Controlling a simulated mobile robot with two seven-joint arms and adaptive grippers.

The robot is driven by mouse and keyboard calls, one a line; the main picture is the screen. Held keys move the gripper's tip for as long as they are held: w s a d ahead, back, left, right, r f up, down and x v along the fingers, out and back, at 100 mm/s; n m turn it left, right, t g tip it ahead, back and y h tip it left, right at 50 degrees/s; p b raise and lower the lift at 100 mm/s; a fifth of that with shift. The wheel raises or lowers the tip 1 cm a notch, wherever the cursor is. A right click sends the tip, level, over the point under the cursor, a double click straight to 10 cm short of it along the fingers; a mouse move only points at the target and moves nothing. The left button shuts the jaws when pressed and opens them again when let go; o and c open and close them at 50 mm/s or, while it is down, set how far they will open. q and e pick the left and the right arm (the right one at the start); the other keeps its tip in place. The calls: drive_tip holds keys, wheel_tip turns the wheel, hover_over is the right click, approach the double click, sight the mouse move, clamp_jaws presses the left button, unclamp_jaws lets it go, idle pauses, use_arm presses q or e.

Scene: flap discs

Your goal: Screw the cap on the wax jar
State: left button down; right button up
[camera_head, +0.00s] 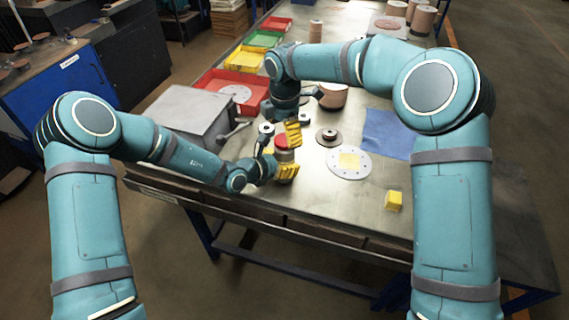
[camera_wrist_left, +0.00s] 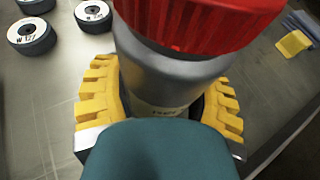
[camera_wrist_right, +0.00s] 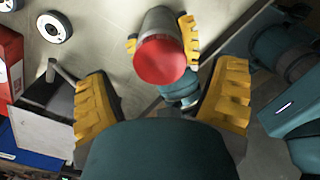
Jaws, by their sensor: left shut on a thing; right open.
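The wax jar (camera_wrist_left: 172,85) is a grey cylinder with a pale label. A red ribbed cap (camera_wrist_left: 200,25) sits on its top; I cannot tell how tightly. In the head view the red cap (camera_head: 282,141) shows near the table's front edge. My left gripper (camera_head: 284,171) is shut around the jar's body, below the cap. My right gripper (camera_head: 291,133) is open and empty, just above and behind the cap. In the right wrist view the cap (camera_wrist_right: 160,62) faces the camera, ahead of the right gripper's spread yellow fingers (camera_wrist_right: 161,98).
A grey box (camera_head: 190,112) with a lever stands to the left. Red (camera_head: 228,88), yellow and green bins line the far left edge.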

sight(284, 160)
drive_tip(key=shift+f, duration=1.35)
drive_tip(key=c, duration=1.3)
drive_tip(key=m, duration=0.5)
drive_tip(key=shift+m, duration=0.3)
drive_tip(key=m, duration=0.4)
drive_tip(key=o, duration=1.3)
drive_tip(key=shift+c, duration=0.2)
